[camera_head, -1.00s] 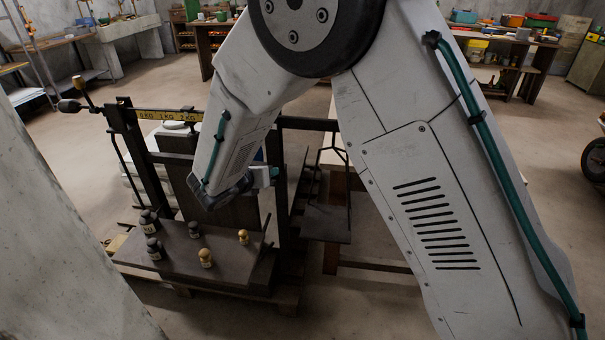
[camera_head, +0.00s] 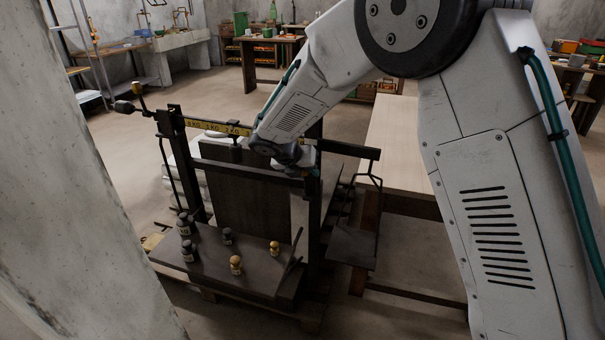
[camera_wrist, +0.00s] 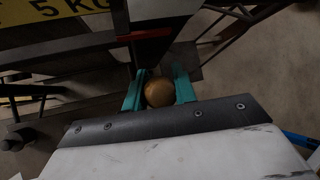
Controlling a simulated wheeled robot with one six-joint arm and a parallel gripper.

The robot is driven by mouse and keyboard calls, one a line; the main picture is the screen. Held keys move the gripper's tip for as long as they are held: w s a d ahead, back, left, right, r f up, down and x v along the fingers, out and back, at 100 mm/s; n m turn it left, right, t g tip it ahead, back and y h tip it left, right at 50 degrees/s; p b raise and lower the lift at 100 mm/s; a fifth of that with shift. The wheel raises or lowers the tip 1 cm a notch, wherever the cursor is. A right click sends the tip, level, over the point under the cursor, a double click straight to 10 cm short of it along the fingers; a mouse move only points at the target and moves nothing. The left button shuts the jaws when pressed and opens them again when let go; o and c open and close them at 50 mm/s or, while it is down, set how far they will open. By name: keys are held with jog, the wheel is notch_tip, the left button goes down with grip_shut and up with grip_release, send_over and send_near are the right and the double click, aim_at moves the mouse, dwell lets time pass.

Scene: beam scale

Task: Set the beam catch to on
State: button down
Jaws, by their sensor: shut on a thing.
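The beam scale shows its yellow-marked beam (camera_head: 205,126) running across the frame, and the beam also shows with "5 KG" in the wrist view (camera_wrist: 55,10). My gripper (camera_head: 309,160) is at the right upright post (camera_head: 314,215), near the beam's right part. In the wrist view my gripper's teal fingers (camera_wrist: 158,91) are shut around a round tan knob (camera_wrist: 158,93), which looks like the beam catch's handle. A dark part with a red stripe (camera_wrist: 150,34) is just beyond it. The catch's setting is not readable, and my wrist hides the knob in the head view.
Several small dark and brass weights stand on the scale's dark platform (camera_head: 205,270). A thin lever with a tan ball (camera_head: 138,88) is at the scale's left end. A hanging pan (camera_head: 352,248) and pale bench (camera_head: 400,150) are to the right.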

jog(key=c, duration=1.1)
grip_release()
jog(key=shift+d, duration=0.1)
jog(key=shift+v, duration=3.9)
jog(key=shift+c, duration=0.4)
